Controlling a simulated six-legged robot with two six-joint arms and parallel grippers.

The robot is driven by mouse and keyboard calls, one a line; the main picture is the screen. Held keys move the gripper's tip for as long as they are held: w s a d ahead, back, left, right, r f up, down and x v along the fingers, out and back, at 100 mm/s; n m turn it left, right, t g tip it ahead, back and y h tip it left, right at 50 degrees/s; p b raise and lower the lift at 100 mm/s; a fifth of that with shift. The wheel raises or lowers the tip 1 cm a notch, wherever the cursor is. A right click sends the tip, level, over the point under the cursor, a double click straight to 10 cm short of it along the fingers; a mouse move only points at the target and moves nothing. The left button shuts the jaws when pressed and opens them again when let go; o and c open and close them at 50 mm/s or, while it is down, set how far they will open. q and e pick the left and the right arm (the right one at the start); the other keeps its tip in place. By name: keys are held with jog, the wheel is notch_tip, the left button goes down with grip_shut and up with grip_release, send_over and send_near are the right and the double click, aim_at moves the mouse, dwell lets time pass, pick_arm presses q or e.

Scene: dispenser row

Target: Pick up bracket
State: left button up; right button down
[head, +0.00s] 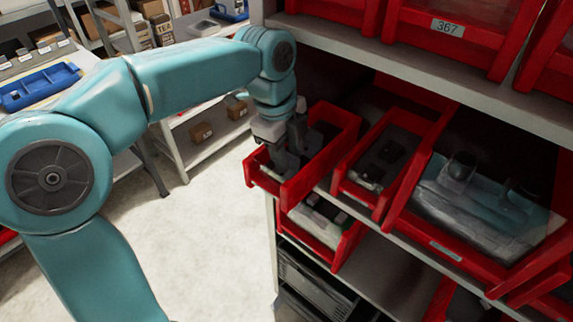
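My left arm comes in from the left, and my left gripper (288,150) points down into the front of a red bin (296,190) on the middle shelf. Grey, angular shapes show at the fingertips inside the bin. I cannot tell which are fingers and which may be a bracket, nor whether the fingers are apart or closed. Dark parts lie deeper in this bin, partly hidden by the gripper and the bin wall. My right gripper is not in view.
A narrow red bin (354,190) with dark parts and a wide red bin (447,245) with a bagged item stand to the right. An upper shelf edge (420,78) overhangs them. Another red bin sits below. A blue tray (40,87) lies far left. The floor (205,240) is clear.

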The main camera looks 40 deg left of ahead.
pick_arm(q)
jog(key=shift+d, duration=0.1)
grip_shut()
jog(key=shift+r, duration=0.1)
